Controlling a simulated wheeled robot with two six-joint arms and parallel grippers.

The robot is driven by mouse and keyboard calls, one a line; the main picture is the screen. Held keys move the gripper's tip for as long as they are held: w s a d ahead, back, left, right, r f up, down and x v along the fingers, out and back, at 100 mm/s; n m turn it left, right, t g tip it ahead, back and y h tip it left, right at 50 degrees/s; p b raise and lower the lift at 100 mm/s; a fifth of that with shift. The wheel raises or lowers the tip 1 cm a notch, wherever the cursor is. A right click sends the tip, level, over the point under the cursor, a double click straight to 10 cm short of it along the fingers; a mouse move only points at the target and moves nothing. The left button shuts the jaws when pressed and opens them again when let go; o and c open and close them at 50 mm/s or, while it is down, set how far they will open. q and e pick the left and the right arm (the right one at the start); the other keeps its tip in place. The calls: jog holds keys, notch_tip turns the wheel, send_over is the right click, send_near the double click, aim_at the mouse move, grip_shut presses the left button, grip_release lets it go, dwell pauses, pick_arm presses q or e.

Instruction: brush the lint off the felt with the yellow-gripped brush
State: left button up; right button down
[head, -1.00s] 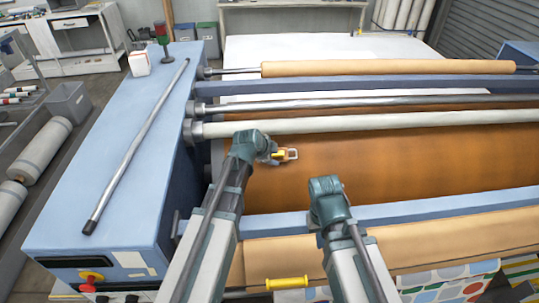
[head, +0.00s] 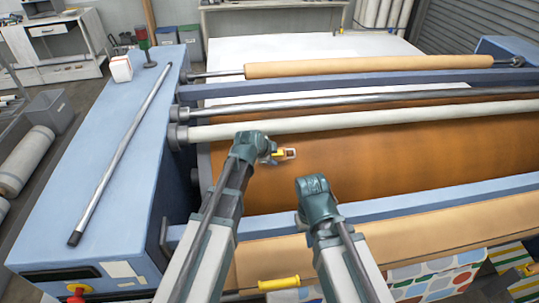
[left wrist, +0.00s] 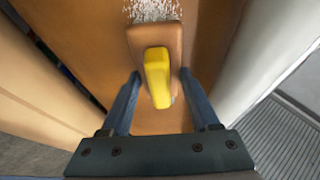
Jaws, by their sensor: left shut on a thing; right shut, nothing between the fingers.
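My left gripper (head: 268,158) is shut on the brush (head: 286,154) over the brown felt (head: 400,150). In the left wrist view, the brush (left wrist: 136,42) has a tan wooden back and a yellow grip (left wrist: 157,78), between the two blue fingers. White speckled lint (left wrist: 152,10) shows on the felt just beyond the brush's far edge. The brush's underside is hidden, so I cannot tell whether it touches the felt. My right arm's wrist is over the front of the press; its fingers are hidden.
A pale roller (head: 350,121) and steel bars span the press behind the felt. A blue rail (head: 420,206) runs along the front. A yellow handle (head: 279,283) lies low in front. A metal rod (head: 122,152) lies on the blue cabinet (head: 60,205) at left.

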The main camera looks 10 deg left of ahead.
pick_arm(q)
jog(key=shift+w+d, duration=0.2)
jog(key=shift+d, duration=0.45)
jog(key=shift+w+d, duration=0.2)
jog(key=shift+d, duration=0.4)
jog(key=shift+r, duration=0.1)
jog(key=shift+s+a, duration=0.25)
jog(key=shift+a, duration=0.55)
jog(key=shift+s+a, duration=0.2)
jog(key=shift+a, duration=0.6)
jog(key=shift+a, duration=0.15)
jog(key=shift+s+a, duration=0.25)
jog(key=shift+a, duration=0.6)
jog(key=shift+s+a, duration=0.25)
jog(key=shift+a, duration=0.55)
